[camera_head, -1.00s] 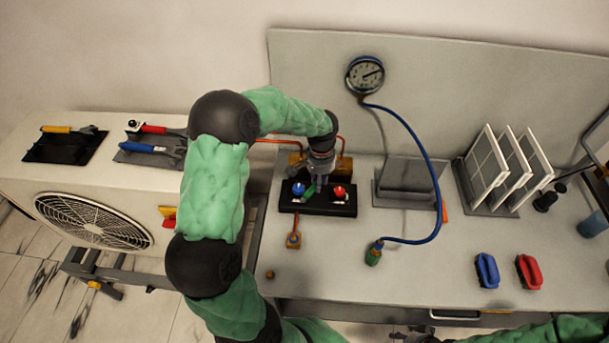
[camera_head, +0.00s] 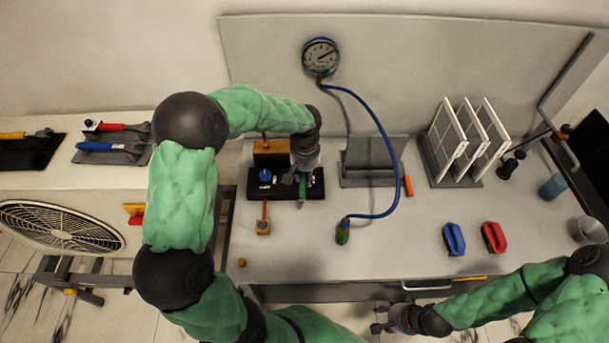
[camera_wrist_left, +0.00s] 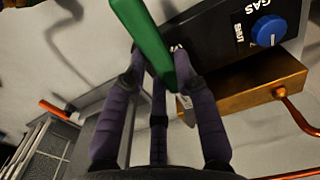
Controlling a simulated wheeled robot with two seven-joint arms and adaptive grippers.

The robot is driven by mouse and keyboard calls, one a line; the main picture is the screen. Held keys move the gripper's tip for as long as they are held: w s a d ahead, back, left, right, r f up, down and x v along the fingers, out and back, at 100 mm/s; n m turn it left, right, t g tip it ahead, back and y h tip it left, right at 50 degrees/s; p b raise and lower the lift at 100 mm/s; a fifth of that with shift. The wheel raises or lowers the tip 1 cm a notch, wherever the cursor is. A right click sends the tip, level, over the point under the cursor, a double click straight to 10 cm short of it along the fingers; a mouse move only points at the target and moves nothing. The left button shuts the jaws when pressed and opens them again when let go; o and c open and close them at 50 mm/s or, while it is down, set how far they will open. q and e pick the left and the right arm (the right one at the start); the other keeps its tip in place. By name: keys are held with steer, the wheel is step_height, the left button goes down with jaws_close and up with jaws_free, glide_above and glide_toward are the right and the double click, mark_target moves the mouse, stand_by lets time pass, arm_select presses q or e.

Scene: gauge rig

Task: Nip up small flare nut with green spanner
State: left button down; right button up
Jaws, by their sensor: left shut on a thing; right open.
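My left gripper (camera_head: 301,180) is shut on the green spanner (camera_head: 303,192) over the right part of the black valve block (camera_head: 285,194). In the left wrist view the spanner's green handle (camera_wrist_left: 150,45) runs up from between my fingers (camera_wrist_left: 160,95), with a small metal end below. The blue knob (camera_head: 265,177) is uncovered; the red knob is hidden by my gripper. I cannot make out the small flare nut for certain; a brass fitting (camera_head: 264,228) on a copper pipe sits in front of the block. My right gripper (camera_head: 380,322) is open and empty at the bench's front edge.
A brass block (camera_head: 270,153) stands behind the valve block. A blue hose (camera_head: 392,150) curves from the gauge (camera_head: 321,57) to a green-and-brass end (camera_head: 342,232). Blue (camera_head: 453,239) and red (camera_head: 494,237) clamp-like items lie right.

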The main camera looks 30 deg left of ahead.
arm_select(q)
steer(key=shift+w+a+f+b, duration=0.2)
steer(key=shift+f+b, duration=0.15)
steer(key=shift+f, duration=0.2)
steer(key=shift+w+a+f+b, duration=0.1)
steer(key=shift+w+f+b, duration=0.15)
steer(key=shift+f+b, duration=0.25)
steer(key=shift+w+a+f+b, duration=0.1)
steer(key=shift+w+f+b, duration=0.15)
steer(key=shift+f, duration=0.4)
steer(key=shift+w+a, duration=0.25)
steer(key=shift+w, duration=0.25)
steer(key=shift+w+a, duration=0.25)
steer(key=shift+w, duration=0.2)
steer(key=shift+w+a, duration=0.5)
steer(key=shift+w, duration=0.4)
stand_by(0.9)
steer(key=c, duration=1.7)
jaws_free()
jaws_close()
